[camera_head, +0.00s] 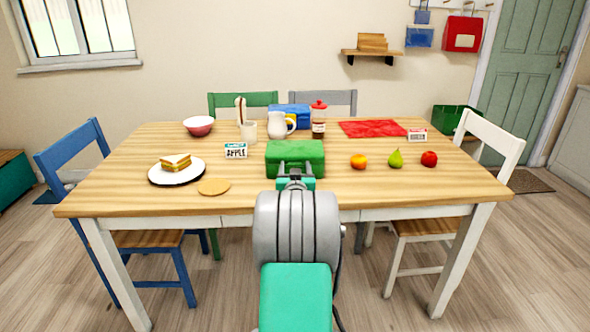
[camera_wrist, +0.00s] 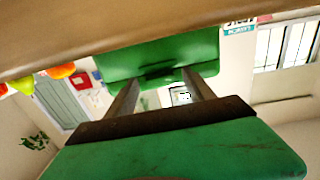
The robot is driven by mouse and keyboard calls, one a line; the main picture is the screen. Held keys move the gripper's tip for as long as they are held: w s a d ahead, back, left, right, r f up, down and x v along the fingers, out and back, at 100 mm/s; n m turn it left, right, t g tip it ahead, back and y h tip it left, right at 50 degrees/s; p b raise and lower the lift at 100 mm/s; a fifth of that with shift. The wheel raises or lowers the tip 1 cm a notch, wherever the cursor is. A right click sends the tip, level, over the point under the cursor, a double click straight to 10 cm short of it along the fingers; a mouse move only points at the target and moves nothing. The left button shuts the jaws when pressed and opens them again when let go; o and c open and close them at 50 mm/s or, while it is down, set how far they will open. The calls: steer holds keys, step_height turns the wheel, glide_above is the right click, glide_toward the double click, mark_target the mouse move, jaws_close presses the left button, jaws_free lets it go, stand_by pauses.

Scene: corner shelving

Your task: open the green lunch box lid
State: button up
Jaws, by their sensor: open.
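The green lunch box (camera_head: 295,154) stands at the near middle of the table, its lid closed. In the wrist view, which is upside down, its green front (camera_wrist: 120,62) fills the upper middle, with a dark handle or latch slot at its edge. My gripper (camera_head: 296,178) is right in front of the box. In the wrist view my gripper (camera_wrist: 163,84) has its two fingers apart, pointing at the box front on either side of the dark slot. I see nothing held between them. Whether the fingertips touch the box, I cannot tell.
On the table (camera_head: 120,192), an orange (camera_head: 358,162), a pear (camera_head: 395,159) and an apple (camera_head: 429,159) lie right of the box. A mug, pitcher and red-capped bottle (camera_head: 318,124) stand behind.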

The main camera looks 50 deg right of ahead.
jaws_close()
stand_by(0.6)
